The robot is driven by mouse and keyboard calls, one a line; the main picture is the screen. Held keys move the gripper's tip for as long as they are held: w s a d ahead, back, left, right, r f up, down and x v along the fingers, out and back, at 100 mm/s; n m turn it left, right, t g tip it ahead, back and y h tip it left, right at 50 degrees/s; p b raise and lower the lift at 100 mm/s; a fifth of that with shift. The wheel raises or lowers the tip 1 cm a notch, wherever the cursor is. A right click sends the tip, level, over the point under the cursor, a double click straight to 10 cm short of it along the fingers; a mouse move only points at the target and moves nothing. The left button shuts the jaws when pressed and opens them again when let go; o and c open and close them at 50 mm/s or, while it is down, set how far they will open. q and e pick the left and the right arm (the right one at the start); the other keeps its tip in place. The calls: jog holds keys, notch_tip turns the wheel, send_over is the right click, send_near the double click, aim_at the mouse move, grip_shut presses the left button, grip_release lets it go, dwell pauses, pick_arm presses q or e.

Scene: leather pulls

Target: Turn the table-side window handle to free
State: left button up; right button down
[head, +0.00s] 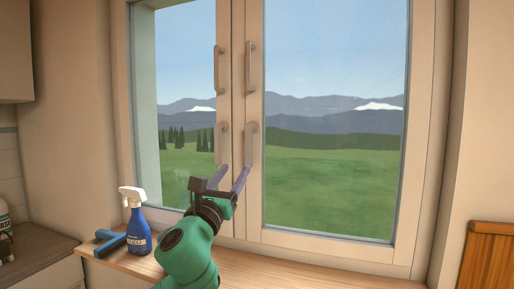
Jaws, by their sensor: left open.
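The window has two sashes side by side. A grey lever handle (252,147) sits on the right sash's inner stile, hanging downward from its plate. A similar lever handle (222,143) sits on the left sash's inner stile, also downward. I cannot tell for sure which is the table-side one; a wooden piece stands on the right. My left gripper (234,170) is open, its two purple fingers pointing up and apart just below the lever handles. Its right fingertip is close under the right handle; I cannot tell if they touch. My right gripper is out of view.
Longer pulls (219,69) (250,67) are above the lever handles. A blue spray bottle (139,228) and a blue squeegee-like tool (108,242) are on the wooden sill (290,270), left of my arm. A wooden panel (487,258) stands at lower right. The sill's right part is clear.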

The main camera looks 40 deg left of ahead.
aim_at(248, 150)
pick_arm(q)
jog(key=p+x, duration=0.4)
jog(key=x, duration=0.4)
jog(key=shift+w+a+r, duration=0.1)
jog(key=shift+a+r, duration=0.05)
jog(key=shift+a, duration=0.05)
jog(key=p+x, duration=0.1)
jog(key=x, duration=0.1)
jog(key=shift+w+a+r, duration=0.15)
jog(key=shift+w, duration=0.2)
jog(key=shift+w+r+p, duration=0.15)
jog(key=shift+w+p, duration=0.1)
jog(key=shift+p, duration=0.05)
jog(key=shift+w, duration=0.35)
grip_shut()
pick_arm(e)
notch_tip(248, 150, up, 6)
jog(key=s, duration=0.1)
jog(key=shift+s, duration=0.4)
pick_arm(q)
jog(key=shift+a, duration=0.1)
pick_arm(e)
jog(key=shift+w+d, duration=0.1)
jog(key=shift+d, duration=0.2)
